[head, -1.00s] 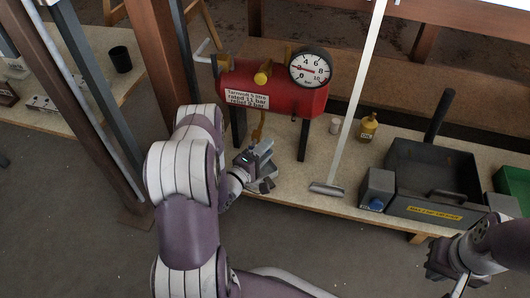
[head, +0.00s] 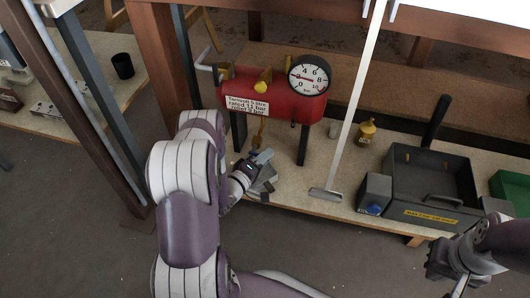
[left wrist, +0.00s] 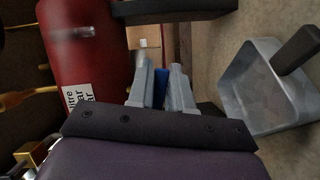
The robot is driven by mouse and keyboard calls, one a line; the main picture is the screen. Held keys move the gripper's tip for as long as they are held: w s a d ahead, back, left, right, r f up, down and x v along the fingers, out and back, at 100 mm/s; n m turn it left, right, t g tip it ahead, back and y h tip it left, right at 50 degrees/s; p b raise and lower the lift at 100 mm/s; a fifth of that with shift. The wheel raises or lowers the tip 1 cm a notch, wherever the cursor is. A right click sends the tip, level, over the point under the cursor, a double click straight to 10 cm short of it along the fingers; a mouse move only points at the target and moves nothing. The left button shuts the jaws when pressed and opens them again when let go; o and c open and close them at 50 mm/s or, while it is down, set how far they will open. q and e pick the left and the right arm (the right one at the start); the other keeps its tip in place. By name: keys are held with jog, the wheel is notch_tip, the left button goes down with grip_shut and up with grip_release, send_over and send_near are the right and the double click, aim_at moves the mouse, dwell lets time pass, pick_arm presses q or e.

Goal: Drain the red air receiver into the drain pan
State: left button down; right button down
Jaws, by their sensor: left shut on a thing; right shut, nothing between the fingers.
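The red air receiver (head: 285,103) stands on dark legs on the bench, with a white label, yellow fittings and a round gauge (head: 309,74) whose needle points left. It also shows in the left wrist view (left wrist: 80,50). A grey pan with a dark handle (left wrist: 250,95), apparently the drain pan, lies close beside my left gripper; the arm and gripper partly hide it in the head view. My left gripper (head: 264,158) is below the receiver, shut on a small blue thing (left wrist: 161,88), mostly hidden between the fingers. My right gripper (head: 448,270) is shut and empty at lower right.
A dark toolbox (head: 432,213) with a yellow label stands on the bench at right, beside a grey box (head: 374,194). A green tray (head: 510,190) is far right.

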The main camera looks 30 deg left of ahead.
pick_arm(q)
jog(key=m+p, duration=0.1)
jog(key=m, duration=0.1)
jog(key=m+g+y+p, duration=0.1)
jog(key=shift+s+a+f+p, duration=0.1)
jog(key=shift+a+f+p, duration=0.15)
jog(key=shift+f+p, duration=0.15)
jog(key=shift+s+a+f+m+g+y+p, duration=0.1)
jog(key=shift+a+f+m+g+y+p, duration=0.3)
jog(key=shift+m+y+p, duration=0.55)
jog(key=shift+s+a+f+m+g+y+p, duration=0.15)
jog(key=shift+a+f+m+g+y+p, duration=0.35)
jog(key=shift+m, duration=0.9)
jog(key=shift+s+a+f+m+g+y+p, duration=0.1)
jog(key=shift+a+f+m+g+y+p, duration=0.1)
jog(key=shift+a+m+y+p, duration=0.6)
jog(key=shift+d+m, duration=0.2)
jog(key=shift+m, duration=0.35)
jog(key=c, duration=1.1)
grip_release()
